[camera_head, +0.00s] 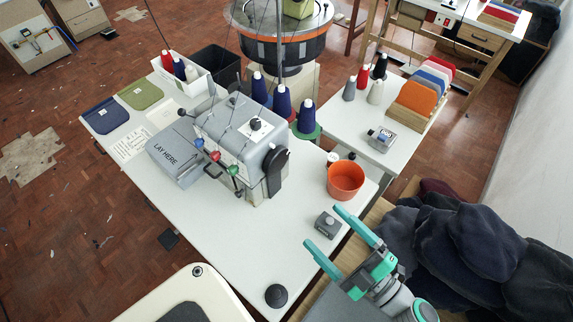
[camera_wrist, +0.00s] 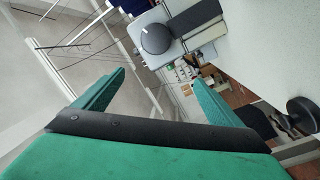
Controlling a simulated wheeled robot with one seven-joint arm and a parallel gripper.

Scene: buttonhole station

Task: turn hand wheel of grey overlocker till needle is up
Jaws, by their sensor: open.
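The grey overlocker (camera_head: 228,130) stands on the white table, with "LAY HERE" on its front plate. Its dark round hand wheel (camera_head: 276,160) is on the machine's right end. In the wrist view the wheel (camera_wrist: 155,38) shows as a dark disc on the grey housing, beyond my fingertips. My gripper (camera_head: 328,229) is open and empty, over the table's right edge, apart from the wheel and to its lower right. Its two green fingers also show in the wrist view (camera_wrist: 158,80). I cannot make out the needle.
An orange bowl (camera_head: 345,181) and a small grey box (camera_head: 327,224) stand between my gripper and the machine. Thread cones (camera_head: 282,101) stand behind it. A black disc (camera_head: 277,296) lies near the front corner. Dark cloth (camera_head: 460,240) is heaped at right.

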